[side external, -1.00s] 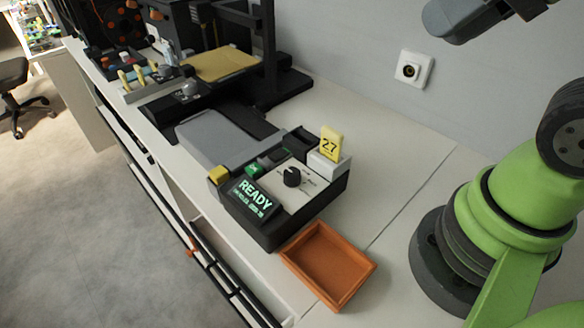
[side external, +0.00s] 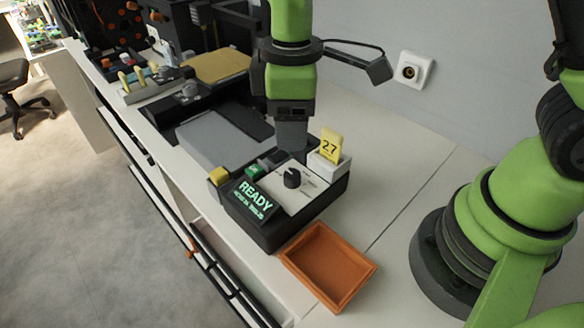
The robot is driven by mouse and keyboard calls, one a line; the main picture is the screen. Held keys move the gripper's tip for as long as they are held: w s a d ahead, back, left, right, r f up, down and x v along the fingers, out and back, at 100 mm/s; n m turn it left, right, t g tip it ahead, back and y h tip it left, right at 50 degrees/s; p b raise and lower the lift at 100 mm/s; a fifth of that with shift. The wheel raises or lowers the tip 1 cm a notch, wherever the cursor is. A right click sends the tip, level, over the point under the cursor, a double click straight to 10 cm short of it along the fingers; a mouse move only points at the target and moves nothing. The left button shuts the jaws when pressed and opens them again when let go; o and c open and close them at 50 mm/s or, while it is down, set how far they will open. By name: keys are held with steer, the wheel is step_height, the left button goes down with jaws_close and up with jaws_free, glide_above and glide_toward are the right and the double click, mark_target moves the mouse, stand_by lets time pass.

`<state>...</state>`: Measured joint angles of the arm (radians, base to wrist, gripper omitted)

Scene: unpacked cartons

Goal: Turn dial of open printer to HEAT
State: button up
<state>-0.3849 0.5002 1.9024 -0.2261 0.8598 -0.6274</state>
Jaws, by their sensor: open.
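The printer (side external: 272,237) is a dark box on the bench with a lit green screen (side external: 254,199) that reads READY. Its black dial (side external: 292,179) sits on a pale top panel with small markings too fine to read, so I cannot tell its setting. My gripper (side external: 293,153) is open and points down over the back of the printer, just behind the dial in the picture. It appears apart from the dial. It hides part of the printer's back.
A yellow tag marked 27 (side external: 331,145) stands in a white block at the printer's right. An orange tray (side external: 327,266) lies in front. A yellow block (side external: 219,176) and a green button (side external: 255,171) are left of the dial. A wall socket (side external: 411,70) is behind.

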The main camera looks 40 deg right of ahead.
mark_target(292, 174)
step_height(292, 174, down, 10)
steer(key=shift+r, duration=0.15)
stand_by(0.3)
steer(key=c, duration=0.9)
steer(key=shift+m, duration=0.4)
steer(key=m, duration=0.3)
steer(key=shift+m, duration=2.5)
